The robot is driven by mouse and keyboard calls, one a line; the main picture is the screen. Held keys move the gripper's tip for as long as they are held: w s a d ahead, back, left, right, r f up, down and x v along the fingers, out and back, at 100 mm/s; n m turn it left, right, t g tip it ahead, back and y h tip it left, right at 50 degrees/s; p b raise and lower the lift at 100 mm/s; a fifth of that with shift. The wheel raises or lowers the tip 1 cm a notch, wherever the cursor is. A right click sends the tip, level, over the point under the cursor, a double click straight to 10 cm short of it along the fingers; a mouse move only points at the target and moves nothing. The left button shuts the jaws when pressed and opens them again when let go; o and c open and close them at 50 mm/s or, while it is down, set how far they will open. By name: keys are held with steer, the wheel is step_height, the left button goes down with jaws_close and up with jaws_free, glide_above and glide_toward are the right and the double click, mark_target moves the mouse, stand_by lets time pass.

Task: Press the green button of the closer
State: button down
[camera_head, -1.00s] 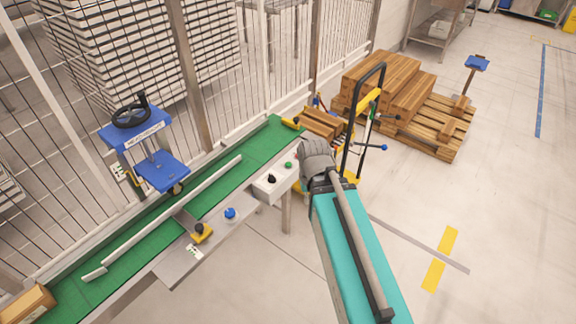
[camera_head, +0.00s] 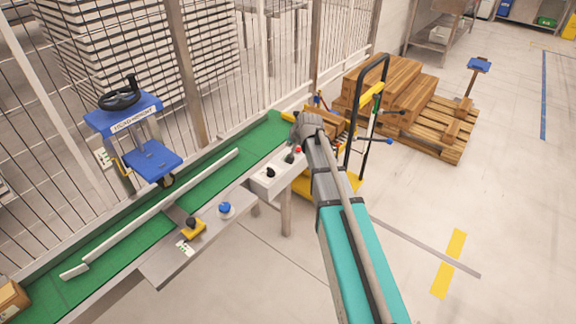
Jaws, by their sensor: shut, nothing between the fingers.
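A pale control box (camera_head: 262,187) stands at the right end of the conveyor's front side. It carries a black knob (camera_head: 270,172) and a red button (camera_head: 298,150). My gripper (camera_head: 290,158) is shut and empty, with its dark tip pointing down over the box top between these two. The green button is hidden behind the tip, and I cannot tell whether they touch. A blue machine with a black handwheel (camera_head: 120,98) stands behind the conveyor at the left. I cannot tell which of these is called the closer.
A green conveyor (camera_head: 205,190) with a pale guide rail runs diagonally. A shelf (camera_head: 172,268) in front carries a blue button (camera_head: 226,208) and a yellow-based black knob (camera_head: 192,228). A yellow trolley (camera_head: 346,185) and wooden pallets (camera_head: 440,125) stand behind my arm.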

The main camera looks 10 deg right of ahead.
steer(key=w+m+t+b, duration=0.1)
steer(key=w, duration=0.5)
steer(key=shift+w+d+f+t+b, duration=0.3)
steer(key=shift+d+f+t+b, duration=0.05)
steer(key=shift+f+t+b, duration=0.05)
steer(key=shift+f, duration=0.15)
step_height(320, 180, down, 8)
steer(key=b, duration=0.8)
steer(key=shift+f+b, duration=0.25)
steer(key=shift+b, duration=0.15)
